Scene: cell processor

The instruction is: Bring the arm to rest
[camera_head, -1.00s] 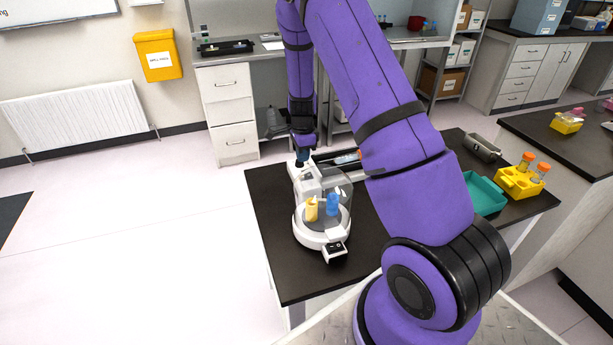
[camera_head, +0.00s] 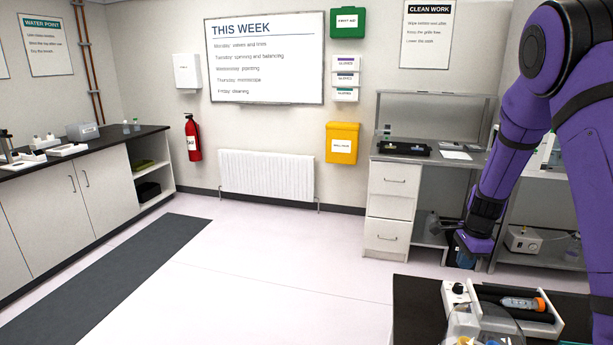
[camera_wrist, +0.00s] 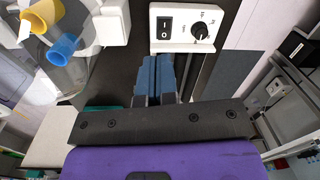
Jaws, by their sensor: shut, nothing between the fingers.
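My gripper (camera_head: 466,256) hangs at the end of the purple arm, above and behind the far edge of the black-topped bench (camera_head: 420,305) in the head view. In the wrist view my gripper (camera_wrist: 153,78) shows two blue fingers together, with nothing between them. The white cell processor (camera_head: 455,297) is partly cut off at the bottom of the head view. Its panel (camera_wrist: 187,28) with a black rocker switch (camera_wrist: 165,27) and a knob (camera_wrist: 200,31) lies beyond the fingertips in the wrist view, apart from them.
A tube with an orange cap (camera_head: 522,304) lies beside the processor's clear dome (camera_head: 480,325). Yellow (camera_wrist: 42,15) and blue (camera_wrist: 63,49) pieces show under the dome. A drawer cabinet (camera_head: 390,205) and shelves stand behind.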

